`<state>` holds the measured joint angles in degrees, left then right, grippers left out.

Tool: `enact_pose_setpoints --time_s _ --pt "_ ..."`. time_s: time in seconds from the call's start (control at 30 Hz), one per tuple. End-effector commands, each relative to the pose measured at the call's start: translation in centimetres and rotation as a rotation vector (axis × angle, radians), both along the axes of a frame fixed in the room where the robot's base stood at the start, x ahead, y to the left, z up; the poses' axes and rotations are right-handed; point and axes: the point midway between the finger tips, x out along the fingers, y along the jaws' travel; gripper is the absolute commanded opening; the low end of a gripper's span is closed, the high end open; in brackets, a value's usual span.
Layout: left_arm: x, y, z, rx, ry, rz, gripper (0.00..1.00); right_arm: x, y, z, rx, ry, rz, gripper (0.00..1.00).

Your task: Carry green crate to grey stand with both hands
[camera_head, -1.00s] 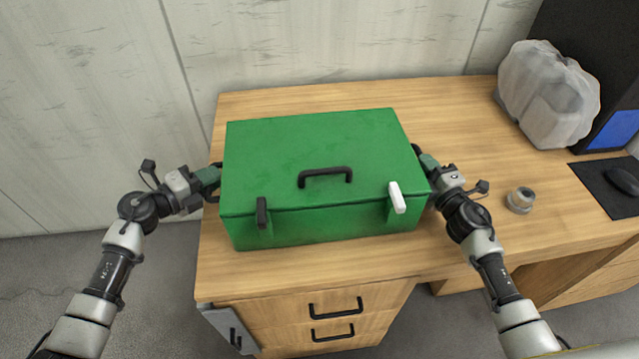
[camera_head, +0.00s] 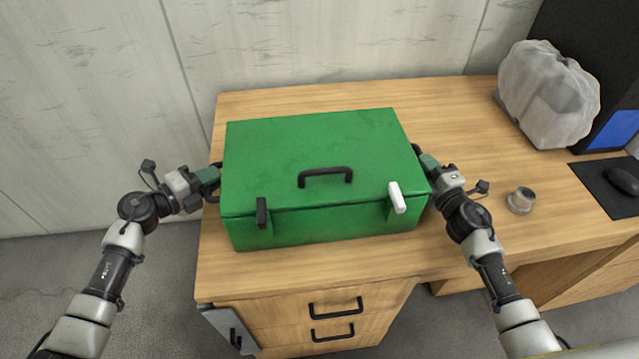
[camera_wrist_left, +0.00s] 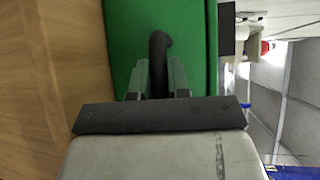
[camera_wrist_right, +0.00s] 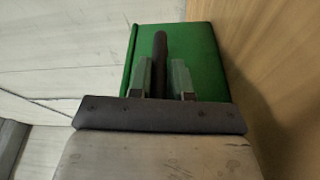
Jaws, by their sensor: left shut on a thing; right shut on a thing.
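The green crate (camera_head: 310,165) is a closed box on the wooden desk, with a black top handle, one black latch and one white latch on its front. My left gripper (camera_head: 212,178) is at the crate's left side. In the left wrist view its fingers (camera_wrist_left: 160,78) are shut on a black side handle (camera_wrist_left: 158,50). My right gripper (camera_head: 428,165) is at the crate's right side. In the right wrist view its fingers (camera_wrist_right: 163,78) are shut on the other black side handle (camera_wrist_right: 160,50). I cannot make out a grey stand.
The wooden desk (camera_head: 450,120) has free room behind and to the right of the crate. A small round grey object (camera_head: 520,200), a translucent bag-like thing (camera_head: 548,95), and a dark mat with a mouse (camera_head: 622,180) are at the right. A wall stands behind.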

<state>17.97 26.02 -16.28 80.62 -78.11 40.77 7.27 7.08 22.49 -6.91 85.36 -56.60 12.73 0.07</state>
Motion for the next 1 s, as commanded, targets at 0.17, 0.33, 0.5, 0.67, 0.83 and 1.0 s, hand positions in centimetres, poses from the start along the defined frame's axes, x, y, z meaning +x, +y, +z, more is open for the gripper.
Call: enact_pose_setpoints --time_s 0.17,0.33,0.5,0.67,0.83,1.0 --pt "0.1 0.1 0.1 0.000 -0.002 0.003 0.00 0.0 -0.1 0.2 0.008 -0.002 0.000 0.00" --pt "0.1 0.1 0.4 0.001 -0.001 0.003 0.00 0.0 -0.1 0.5 0.008 -0.002 -0.001 0.00" --pt "0.1 0.1 1.4 0.001 -0.003 0.002 0.00 0.1 -0.1 1.5 0.007 -0.002 -0.001 0.00" --pt "0.1 0.1 2.9 0.001 -0.005 0.003 0.00 0.1 -0.1 2.9 0.007 -0.004 -0.002 0.00" --pt "0.1 0.1 4.5 0.001 -0.007 0.004 0.00 0.1 -0.1 4.5 0.007 -0.004 -0.002 0.00" --pt "0.1 0.1 5.3 0.002 -0.007 0.004 0.00 0.1 -0.1 5.3 0.007 -0.004 -0.003 0.00"
